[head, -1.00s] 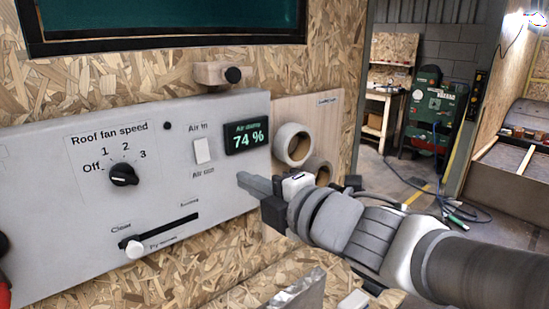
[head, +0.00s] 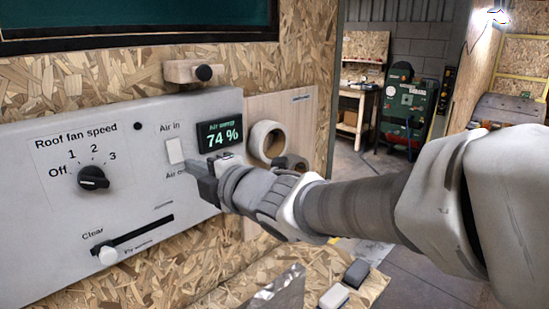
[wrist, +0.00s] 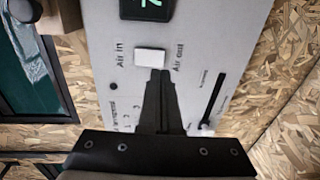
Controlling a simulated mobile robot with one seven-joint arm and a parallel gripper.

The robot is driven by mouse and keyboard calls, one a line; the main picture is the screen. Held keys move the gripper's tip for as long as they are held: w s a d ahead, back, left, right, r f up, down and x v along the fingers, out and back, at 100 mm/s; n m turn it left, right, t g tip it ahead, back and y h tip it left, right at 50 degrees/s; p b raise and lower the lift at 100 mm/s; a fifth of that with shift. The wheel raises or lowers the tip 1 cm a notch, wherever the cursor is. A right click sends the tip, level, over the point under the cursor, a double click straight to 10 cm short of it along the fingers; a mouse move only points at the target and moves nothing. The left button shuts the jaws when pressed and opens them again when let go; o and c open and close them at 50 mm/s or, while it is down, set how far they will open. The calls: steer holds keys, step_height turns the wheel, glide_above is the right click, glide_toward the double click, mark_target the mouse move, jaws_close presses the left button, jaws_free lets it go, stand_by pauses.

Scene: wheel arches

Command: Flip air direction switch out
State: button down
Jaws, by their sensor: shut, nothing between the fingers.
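The white air direction rocker switch (head: 174,150) is on the grey control panel (head: 130,205), between the labels "Air in" above and "Air out" below. My gripper (head: 188,168) is shut and empty, its tips at the lower right of the switch, partly covering the "Air out" label. In the wrist view the closed fingertips (wrist: 160,74) lie right at the edge of the white switch (wrist: 150,57), towards the "Air out" side. I cannot tell whether they touch it. Which way the switch is tilted is not clear.
A display (head: 220,134) reading 74 % sits right of the switch. A fan speed knob (head: 93,178) is to the left and a slider (head: 108,255) below. Rolls of tape (head: 267,141) hang on the right. Small blocks (head: 335,297) lie below.

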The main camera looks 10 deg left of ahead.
mark_target(177, 161)
steer(key=shift+x, duration=2.5)
steer(key=shift+f, duration=0.1)
steer(key=shift+w+a+f+b, duration=0.1)
steer(key=shift+f+b, duration=0.2)
steer(key=shift+b, duration=0.7)
steer(key=shift+r, duration=0.35)
steer(key=shift+f, duration=0.1)
